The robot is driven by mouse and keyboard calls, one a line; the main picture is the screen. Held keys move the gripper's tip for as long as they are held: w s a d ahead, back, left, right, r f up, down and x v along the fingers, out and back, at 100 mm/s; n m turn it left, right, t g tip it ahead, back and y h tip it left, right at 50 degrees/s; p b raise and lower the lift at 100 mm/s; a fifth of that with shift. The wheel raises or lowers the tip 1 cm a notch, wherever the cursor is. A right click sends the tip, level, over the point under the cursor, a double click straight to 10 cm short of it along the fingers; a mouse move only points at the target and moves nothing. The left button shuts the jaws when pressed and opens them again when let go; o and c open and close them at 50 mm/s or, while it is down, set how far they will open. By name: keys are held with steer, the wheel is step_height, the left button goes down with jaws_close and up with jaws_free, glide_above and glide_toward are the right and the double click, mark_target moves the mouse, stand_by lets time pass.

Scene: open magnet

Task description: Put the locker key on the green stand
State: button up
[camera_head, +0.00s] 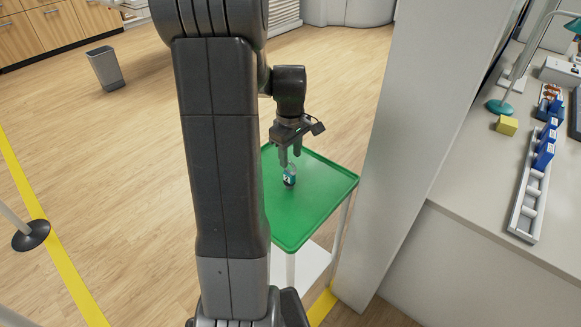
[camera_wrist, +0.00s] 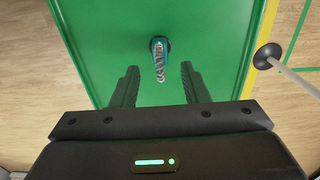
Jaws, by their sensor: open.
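The green stand (camera_head: 318,213) is a small table with a flat green top and pale legs; its top fills much of the wrist view (camera_wrist: 95,30). A small object, which looks like the locker key (camera_head: 290,175), is on the green top, with a teal part and a pale or silvery part. In the wrist view the key (camera_wrist: 160,60) shows as a silvery, ridged shaft with a dark and teal end. My gripper (camera_head: 291,160) is open just above the key. In the wrist view my fingers (camera_wrist: 159,70) are on either side of it, apart from it.
A pale pillar (camera_head: 400,150) stands close right of the stand. Beyond it, a counter (camera_head: 480,225) bears a rack (camera_head: 525,205) with blue items, a yellow block (camera_head: 507,125) and a lamp. A bin (camera_head: 106,69) and a post's black base (camera_head: 31,235) stand on the floor at left.

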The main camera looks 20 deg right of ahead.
steer(key=shift+r, duration=2.15)
